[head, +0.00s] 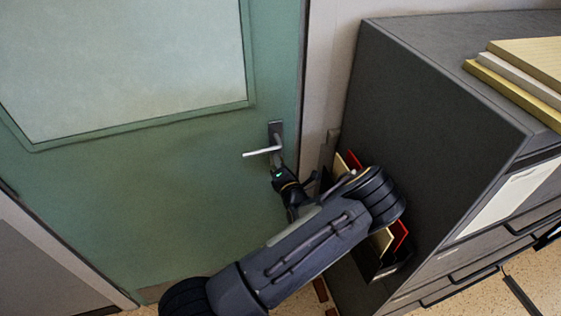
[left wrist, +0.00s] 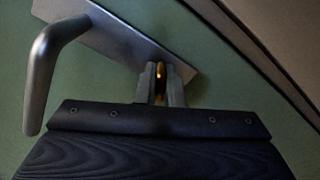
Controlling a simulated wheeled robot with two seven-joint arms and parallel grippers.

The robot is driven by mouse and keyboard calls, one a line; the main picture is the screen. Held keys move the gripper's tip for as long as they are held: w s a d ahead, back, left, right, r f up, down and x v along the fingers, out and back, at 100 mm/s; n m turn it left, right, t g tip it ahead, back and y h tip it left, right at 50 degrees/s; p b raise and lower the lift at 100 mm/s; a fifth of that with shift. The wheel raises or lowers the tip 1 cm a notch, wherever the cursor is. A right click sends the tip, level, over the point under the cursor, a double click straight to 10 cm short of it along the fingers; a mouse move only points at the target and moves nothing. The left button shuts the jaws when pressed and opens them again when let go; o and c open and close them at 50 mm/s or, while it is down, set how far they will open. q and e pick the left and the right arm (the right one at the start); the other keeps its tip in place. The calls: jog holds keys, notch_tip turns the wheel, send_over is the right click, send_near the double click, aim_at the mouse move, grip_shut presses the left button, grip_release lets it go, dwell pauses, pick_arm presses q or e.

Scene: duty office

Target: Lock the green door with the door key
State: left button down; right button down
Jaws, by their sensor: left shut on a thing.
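The green door (head: 190,190) is shut in its frame, with a large pale glass panel. Its lever handle (head: 262,151) sits on a dark plate (head: 275,129) near the right edge and points left, about level. In the left wrist view the handle (left wrist: 42,75) is at the left and the plate (left wrist: 125,38) runs behind my fingertips. My left gripper (head: 279,172) is at the plate's lower end, below the handle. In the left wrist view its fingers (left wrist: 160,82) are shut on a small brass-coloured piece, the door key (left wrist: 160,70). I cannot tell how deep the key sits in the lock.
A dark grey cabinet (head: 420,110) stands close to the right of the door, with paper pads (head: 525,65) on top. A holder with red and cream folders (head: 400,235) hangs on its side, partly behind my left arm. Speckled floor (head: 535,275) shows at the lower right.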

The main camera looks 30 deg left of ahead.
pick_arm(q)
jog(key=shift+m, duration=0.3)
jog(key=shift+r+m+p, duration=0.15)
jog(key=shift+m+p, duration=0.45)
jog(key=shift+m, duration=0.4)
jog(key=shift+m+p, duration=0.3)
jog(key=shift+m, duration=0.6)
jog(key=m, duration=0.2)
jog(key=shift+m, duration=0.3)
jog(key=c, duration=1.5)
grip_release()
